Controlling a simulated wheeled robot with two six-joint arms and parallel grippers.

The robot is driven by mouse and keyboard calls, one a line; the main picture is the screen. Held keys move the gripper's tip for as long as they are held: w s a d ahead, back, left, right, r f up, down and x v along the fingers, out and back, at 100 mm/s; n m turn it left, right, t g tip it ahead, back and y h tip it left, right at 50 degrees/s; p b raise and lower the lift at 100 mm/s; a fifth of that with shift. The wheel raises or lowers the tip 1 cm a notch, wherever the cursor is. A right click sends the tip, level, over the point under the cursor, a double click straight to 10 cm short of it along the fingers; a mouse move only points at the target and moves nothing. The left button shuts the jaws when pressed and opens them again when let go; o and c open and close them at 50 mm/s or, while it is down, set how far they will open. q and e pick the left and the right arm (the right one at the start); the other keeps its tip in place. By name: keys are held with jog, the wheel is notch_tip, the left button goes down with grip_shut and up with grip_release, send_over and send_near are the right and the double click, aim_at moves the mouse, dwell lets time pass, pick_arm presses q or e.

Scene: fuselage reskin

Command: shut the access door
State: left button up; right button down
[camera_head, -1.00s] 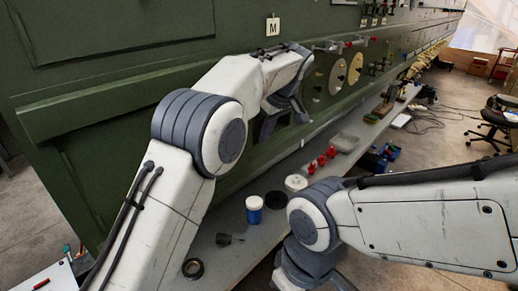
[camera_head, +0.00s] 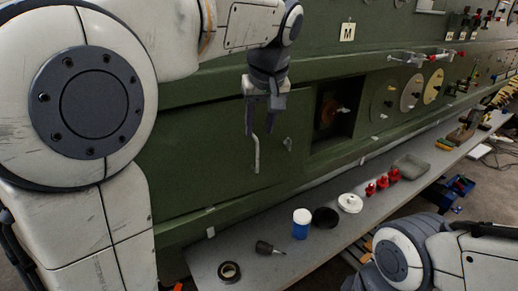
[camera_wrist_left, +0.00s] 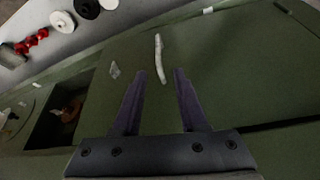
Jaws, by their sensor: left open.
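The access door (camera_head: 205,160) looks like a flat green panel on the fuselage side, left of a dark square opening (camera_head: 350,113) with an orange-brown part inside. It does not cover that opening. A pale bar handle (camera_head: 256,155) and a small latch (camera_head: 288,145) sit on the panel. My left gripper (camera_head: 262,132) is open and empty, pointing down just above the handle. In the left wrist view the handle (camera_wrist_left: 160,58) lies beyond the fingertips, between their lines, apparently untouched. The door (camera_wrist_left: 225,70) fills much of that view. My right gripper is out of view.
A grey bench (camera_head: 225,250) runs below the door. On it are a blue-and-white jar (camera_head: 301,223), a black roll (camera_head: 229,271), a dark tool (camera_head: 268,248), a white disc (camera_head: 350,203) and red parts (camera_head: 383,182). Round covers (camera_head: 411,92) sit right of the opening.

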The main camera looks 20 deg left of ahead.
aim_at(258, 145)
pick_arm(q)
jog(key=p+x, duration=0.1)
jog(key=x, duration=0.8)
jog(key=shift+d, duration=0.1)
grip_shut()
jog(key=shift+w, duration=0.1)
dwell(1.0)
